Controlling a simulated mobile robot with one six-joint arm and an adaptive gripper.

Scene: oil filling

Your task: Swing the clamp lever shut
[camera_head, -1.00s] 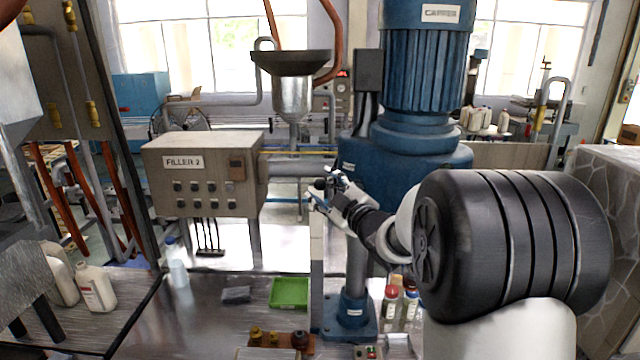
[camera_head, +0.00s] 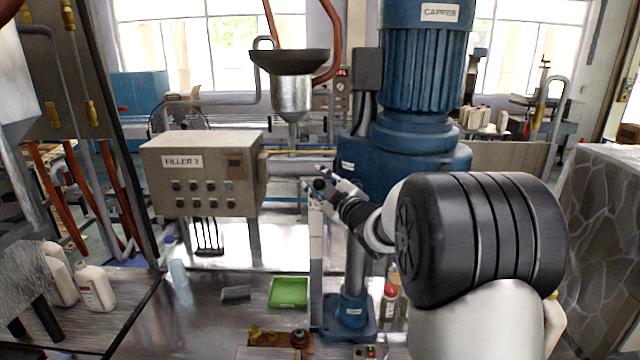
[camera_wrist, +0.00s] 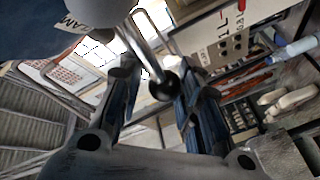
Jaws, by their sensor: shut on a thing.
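The clamp lever (camera_wrist: 146,50) is a bright metal rod ending in a black ball knob (camera_wrist: 163,86) in the wrist view. The knob lies between the two dark fingers of my gripper (camera_wrist: 160,76), which is shut on the lever's knob end. In the head view my gripper (camera_head: 322,188) is in front of the blue capper machine (camera_head: 400,155), right of the filler control box. The dark knob (camera_head: 320,184) shows small at its fingertips. The clamp and the lever's pivot cannot be made out clearly.
The FILLER 2 control box (camera_head: 205,190) is close to the left of my gripper. A hopper (camera_head: 290,85) hangs above. A green tray (camera_head: 289,292), a dark block (camera_head: 236,293) and bottles (camera_head: 95,288) stand on the metal bench below.

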